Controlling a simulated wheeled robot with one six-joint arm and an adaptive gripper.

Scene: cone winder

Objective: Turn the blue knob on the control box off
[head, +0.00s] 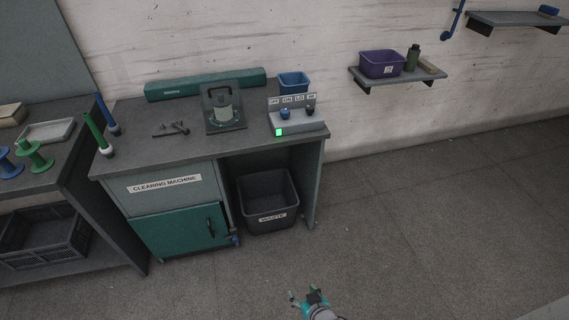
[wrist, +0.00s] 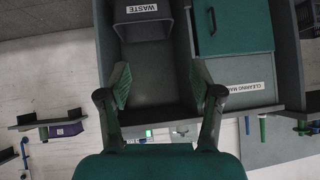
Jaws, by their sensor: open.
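The control box (head: 298,123) is a grey box at the right end of the bench top in the head view, with a labelled panel behind its knobs. The blue knob (head: 285,113) is on its left and a dark knob (head: 309,111) is on its right. A green light (head: 278,132) glows on its front. My gripper (head: 304,294) is low over the floor in front of the bench, well apart from the box. In the wrist view my gripper (wrist: 162,92) is open and empty, and the green light (wrist: 149,133) shows between its fingers.
The bench (head: 150,158) holds a machine (head: 223,108), a blue bin (head: 293,82) and small tools (head: 171,129). A waste bin (head: 268,200) stands beneath. A wall shelf (head: 398,79) is at the right. The floor in front is clear.

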